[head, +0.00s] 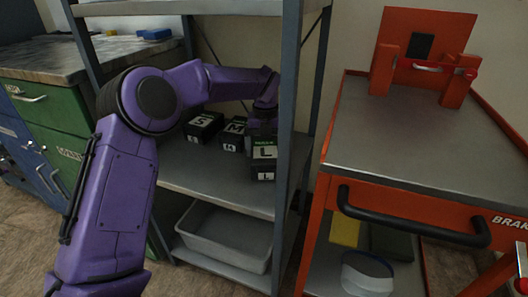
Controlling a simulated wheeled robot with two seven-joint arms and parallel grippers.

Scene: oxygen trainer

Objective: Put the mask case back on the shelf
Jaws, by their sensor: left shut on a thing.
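The mask case marked L (264,163) is a black box with a white label, at the right end of the middle shelf (215,183), near the right front post. My left gripper (263,133) points down and is shut on the top of this case. I cannot tell whether the case's base touches the shelf. Two similar black cases, marked S (201,128) and M (233,134), stand to its left on the same shelf. My right gripper is not in view.
The rack's right front post (289,110) is close beside the L case. A grey bin (222,235) sits on the lower shelf. A red cart (425,140) stands at the right, its grey top mostly bare. A green and blue cabinet (40,120) is at the left.

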